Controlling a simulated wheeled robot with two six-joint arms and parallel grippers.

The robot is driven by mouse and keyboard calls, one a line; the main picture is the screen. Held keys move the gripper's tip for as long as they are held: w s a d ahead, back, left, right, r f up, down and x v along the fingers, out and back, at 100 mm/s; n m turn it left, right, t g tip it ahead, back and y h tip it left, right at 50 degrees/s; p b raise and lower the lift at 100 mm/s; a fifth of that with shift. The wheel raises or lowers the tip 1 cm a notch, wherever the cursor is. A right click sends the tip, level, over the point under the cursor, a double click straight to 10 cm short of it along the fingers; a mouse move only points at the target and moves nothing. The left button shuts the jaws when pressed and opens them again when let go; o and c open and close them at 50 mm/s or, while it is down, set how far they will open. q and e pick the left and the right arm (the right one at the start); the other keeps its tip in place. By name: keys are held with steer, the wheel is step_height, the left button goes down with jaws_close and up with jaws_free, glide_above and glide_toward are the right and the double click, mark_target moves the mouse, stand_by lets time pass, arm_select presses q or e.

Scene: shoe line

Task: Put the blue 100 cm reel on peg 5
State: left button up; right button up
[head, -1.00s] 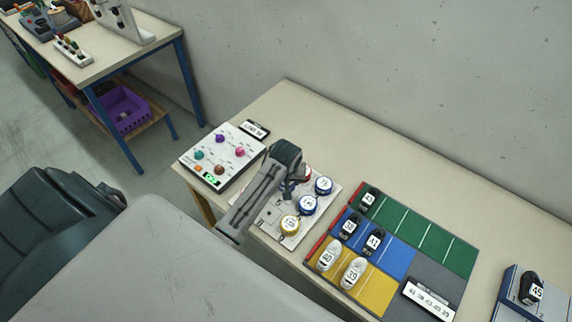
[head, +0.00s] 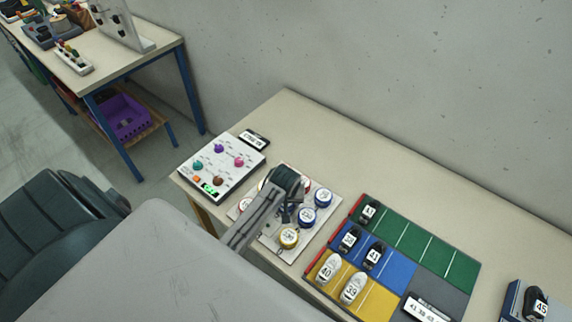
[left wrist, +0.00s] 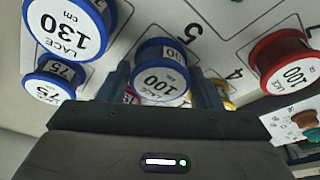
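The blue 100 cm reel (left wrist: 160,82) is between the two fingers of my left gripper (left wrist: 165,88) in the left wrist view. Both fingers look close against its sides, and its label faces the camera. The printed number 5 (left wrist: 181,29) is on the white peg board just beyond it. Whether the reel touches the board or a peg is hard to tell. In the head view my left gripper (head: 288,208) is over the peg board (head: 273,243) and hides the reel. My right gripper is not in view.
A blue 130 reel (left wrist: 68,28) and a blue 75 reel (left wrist: 55,82) stand close on one side, a red 100 reel (left wrist: 285,62) on the other. A yellow reel (head: 289,238) is on the board. A knob box (head: 222,166) and shoe mat (head: 440,252) flank it.

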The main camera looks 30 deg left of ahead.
arm_select(q)
steer(key=shift+o, duration=1.1)
steer(key=shift+r, duration=0.1)
steer(key=shift+r, duration=0.2)
steer(key=b+v, duration=0.3)
steer(key=v, duration=0.9)
steer(key=shift+r+b, duration=0.3)
steer(key=shift+b, duration=0.05)
steer(key=shift+s+d, duration=0.1)
steer(key=shift+d, duration=0.05)
